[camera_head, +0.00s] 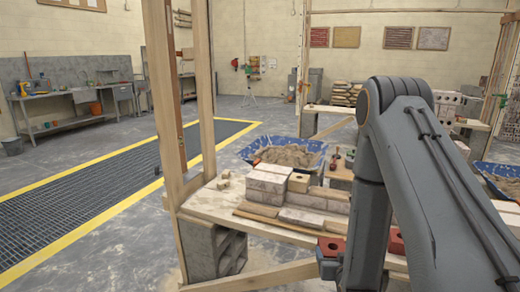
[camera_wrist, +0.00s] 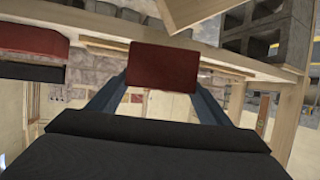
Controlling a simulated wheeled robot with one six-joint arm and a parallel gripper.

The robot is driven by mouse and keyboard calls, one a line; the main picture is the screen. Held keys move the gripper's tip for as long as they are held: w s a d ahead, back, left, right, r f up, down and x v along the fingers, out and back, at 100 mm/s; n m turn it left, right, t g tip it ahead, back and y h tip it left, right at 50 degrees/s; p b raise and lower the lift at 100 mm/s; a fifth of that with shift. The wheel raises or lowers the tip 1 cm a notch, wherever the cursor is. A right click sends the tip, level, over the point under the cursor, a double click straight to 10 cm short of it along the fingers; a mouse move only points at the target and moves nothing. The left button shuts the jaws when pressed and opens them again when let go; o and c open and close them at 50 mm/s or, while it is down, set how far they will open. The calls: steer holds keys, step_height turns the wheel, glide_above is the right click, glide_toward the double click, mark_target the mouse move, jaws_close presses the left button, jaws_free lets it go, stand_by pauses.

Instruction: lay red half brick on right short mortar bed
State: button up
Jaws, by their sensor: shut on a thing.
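My gripper (camera_wrist: 162,88) is shut on a red half brick (camera_wrist: 163,64), with one finger at each side of it in the wrist view. In the head view the held half brick (camera_head: 331,246) shows beside my arm, in front of the workbench (camera_head: 260,226), with the gripper just below it. Grey and tan bricks (camera_head: 268,181) lie in low courses on the bench. I cannot make out the right short mortar bed; my arm covers the right part of the bench.
Wooden posts (camera_head: 182,100) rise at the bench's left, above grey hollow blocks (camera_head: 215,255). A blue mortar tub (camera_head: 285,153) stands behind.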

steer(key=s+a+r+n+y, duration=0.1)
steer(key=s+a+r, duration=0.1)
steer(key=s+a, duration=0.3)
steer(key=shift+s+r+b, duration=0.15)
steer(key=shift+s+b, duration=0.15)
steer(key=shift+s, duration=0.75)
